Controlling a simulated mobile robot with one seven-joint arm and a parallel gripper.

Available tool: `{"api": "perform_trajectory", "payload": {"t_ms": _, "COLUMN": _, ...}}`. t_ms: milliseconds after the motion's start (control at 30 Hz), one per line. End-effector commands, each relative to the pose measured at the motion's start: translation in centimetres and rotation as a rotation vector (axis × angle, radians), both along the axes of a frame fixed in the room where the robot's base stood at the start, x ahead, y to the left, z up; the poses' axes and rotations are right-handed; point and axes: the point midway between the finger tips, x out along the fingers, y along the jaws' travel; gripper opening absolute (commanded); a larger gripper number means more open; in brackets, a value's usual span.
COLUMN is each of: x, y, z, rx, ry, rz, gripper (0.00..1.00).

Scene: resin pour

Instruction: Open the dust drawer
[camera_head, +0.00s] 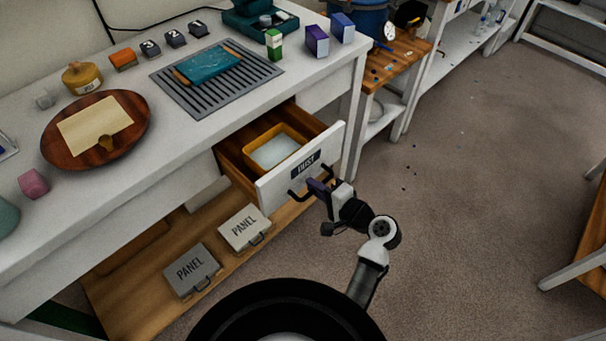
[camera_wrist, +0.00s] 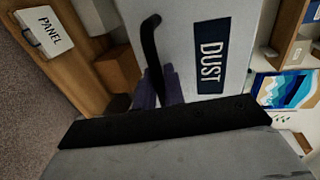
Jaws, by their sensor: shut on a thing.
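The dust drawer (camera_head: 275,192) has a white front with a dark DUST label (camera_head: 305,164) and stands pulled out from the white bench. Inside it sits an orange tray (camera_head: 256,141) with pale contents. My gripper (camera_head: 319,188) is at the black bar handle (camera_head: 295,197) on the drawer front, shut on it. In the wrist view the purple fingers (camera_wrist: 158,90) meet the handle (camera_wrist: 151,45) beside the DUST label (camera_wrist: 209,52); the exact contact is partly hidden by the gripper body.
Two PANEL cases (camera_head: 244,228) (camera_head: 191,270) lie on the low wooden shelf (camera_head: 130,280) below. The bench top (camera_head: 180,135) holds a round wooden tray (camera_head: 60,150), a grey slatted mat (camera_head: 190,107) and small boxes. Open carpet (camera_head: 470,180) lies to the right.

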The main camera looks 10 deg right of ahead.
Motion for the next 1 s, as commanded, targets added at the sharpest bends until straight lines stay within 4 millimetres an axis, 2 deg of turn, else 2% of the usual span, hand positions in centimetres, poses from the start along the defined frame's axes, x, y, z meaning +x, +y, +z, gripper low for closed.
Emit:
{"api": "perform_trajectory", "payload": {"t_ms": 200, "x": -1.14, "y": -0.88, "z": 0.06, "rx": 0.0, "ry": -0.001, "rz": -0.002, "gripper": 0.0}}
{"api": "perform_trajectory", "payload": {"t_ms": 600, "x": -1.27, "y": -1.01, "z": 0.06, "rx": -0.001, "ry": -0.002, "rz": -0.003, "gripper": 0.0}}
{"api": "perform_trajectory", "payload": {"t_ms": 633, "x": -1.27, "y": -1.01, "z": 0.06, "rx": -0.001, "ry": -0.002, "rz": -0.003, "gripper": 0.13}}
{"api": "perform_trajectory", "payload": {"t_ms": 733, "x": -1.26, "y": -0.99, "z": 0.04, "rx": -0.001, "ry": -0.002, "rz": -0.002, "gripper": 0.26}}
{"api": "perform_trajectory", "payload": {"t_ms": 1000, "x": -1.31, "y": -1.0, "z": 0.02, "rx": 0.0, "ry": -0.001, "rz": -0.001, "gripper": 0.26}}
